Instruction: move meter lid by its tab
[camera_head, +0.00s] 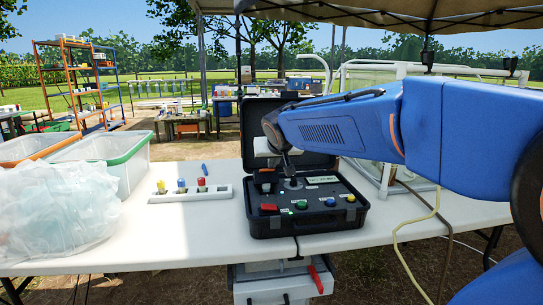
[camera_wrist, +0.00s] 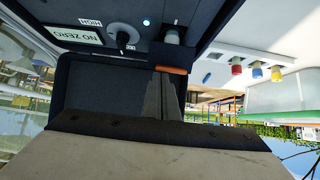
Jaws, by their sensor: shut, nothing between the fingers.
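The black meter case (camera_head: 305,215) stands open on the white table, its control panel facing up. The panel carries red, green, blue and yellow pieces along the front and a round dial. Its lid (camera_head: 318,160) stands raised at the back, partly hidden by my blue arm. In the wrist view the lid (camera_wrist: 100,90) is a dark panel beyond the dial. My gripper (camera_wrist: 170,85) is shut and empty in front of the lid. A small orange-brown piece (camera_wrist: 172,70) lies by the fingers; I cannot tell whether it is the tab.
A white strip with yellow, blue and red caps (camera_head: 190,194) lies left of the case, with a blue pen-like item (camera_head: 204,168) behind it. A clear plastic bag (camera_head: 55,215) and green-rimmed bin (camera_head: 125,160) fill the left. A yellowish hose (camera_head: 405,255) hangs at the right.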

